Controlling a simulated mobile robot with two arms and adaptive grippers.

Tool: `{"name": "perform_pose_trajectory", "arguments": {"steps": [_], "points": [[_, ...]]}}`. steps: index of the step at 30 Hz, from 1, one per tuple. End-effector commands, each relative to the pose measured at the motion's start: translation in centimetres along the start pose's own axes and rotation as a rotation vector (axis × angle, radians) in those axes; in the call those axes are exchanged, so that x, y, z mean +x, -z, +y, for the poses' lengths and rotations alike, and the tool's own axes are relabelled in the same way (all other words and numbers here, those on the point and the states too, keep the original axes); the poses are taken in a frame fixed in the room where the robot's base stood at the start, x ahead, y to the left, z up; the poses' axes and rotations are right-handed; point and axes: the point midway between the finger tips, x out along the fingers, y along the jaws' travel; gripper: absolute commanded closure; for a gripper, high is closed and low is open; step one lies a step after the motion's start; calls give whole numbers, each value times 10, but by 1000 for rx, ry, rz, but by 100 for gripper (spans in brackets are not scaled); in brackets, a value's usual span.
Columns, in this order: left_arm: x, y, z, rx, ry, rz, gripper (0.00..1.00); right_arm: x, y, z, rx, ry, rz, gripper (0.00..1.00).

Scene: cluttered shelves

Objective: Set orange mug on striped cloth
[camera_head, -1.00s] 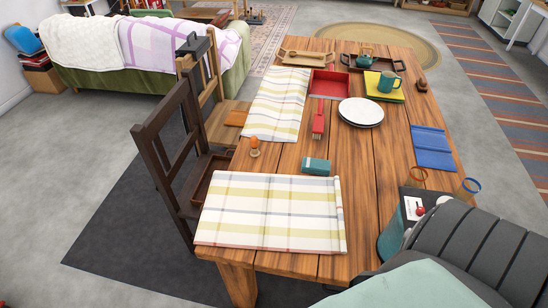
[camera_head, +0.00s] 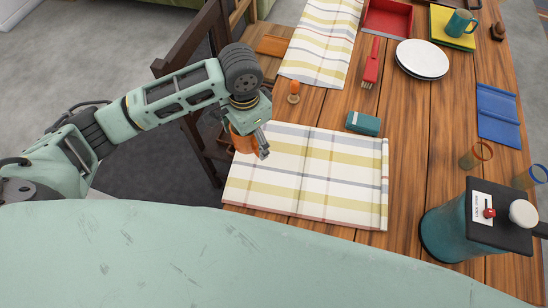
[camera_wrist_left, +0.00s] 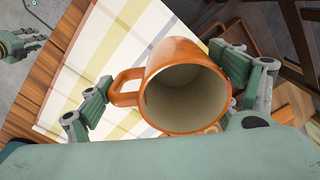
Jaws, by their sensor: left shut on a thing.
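The orange mug (camera_head: 242,142) is held by my left gripper (camera_head: 258,142) over the left part of the striped cloth (camera_head: 315,200). In the left wrist view the mug (camera_wrist_left: 165,58) has its open rim facing the camera and its handle to the left. The left gripper (camera_wrist_left: 165,88) has one finger at the handle side and one at the opposite side. The cloth (camera_wrist_left: 110,45) shows behind the mug. I cannot tell whether the mug touches it. A small green part of mine, perhaps the right gripper (camera_wrist_left: 28,44), shows at the upper left edge there.
A second striped cloth (camera_head: 320,40) lies farther back. An orange-topped egg cup (camera_head: 293,92), a teal box (camera_head: 363,123) and a red brush (camera_head: 371,64) lie beyond the near cloth. A dark chair (camera_head: 190,45) stands at left.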

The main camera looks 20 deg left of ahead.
Motion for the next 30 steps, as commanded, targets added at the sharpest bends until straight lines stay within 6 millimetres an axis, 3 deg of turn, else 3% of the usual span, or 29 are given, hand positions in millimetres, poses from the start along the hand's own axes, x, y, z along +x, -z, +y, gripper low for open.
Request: {"name": "perform_pose_trajectory", "arguments": {"steps": [3,9,16,21,30], "points": [[-4,33,-15,231,0,3,59,5,5,-2,1,2,8,61],[-16,78,-33,610,-7,4,59,10,-5,2,-1,-2,-4,61],[-28,105,-44,881,-13,6,59,12,-19,5,-3,-6,-25,61],[-26,103,-39,944,-18,4,59,7,-14,6,-3,-7,-20,61],[10,54,6,947,-21,2,59,-17,-6,7,-2,-7,-10,61]]}}
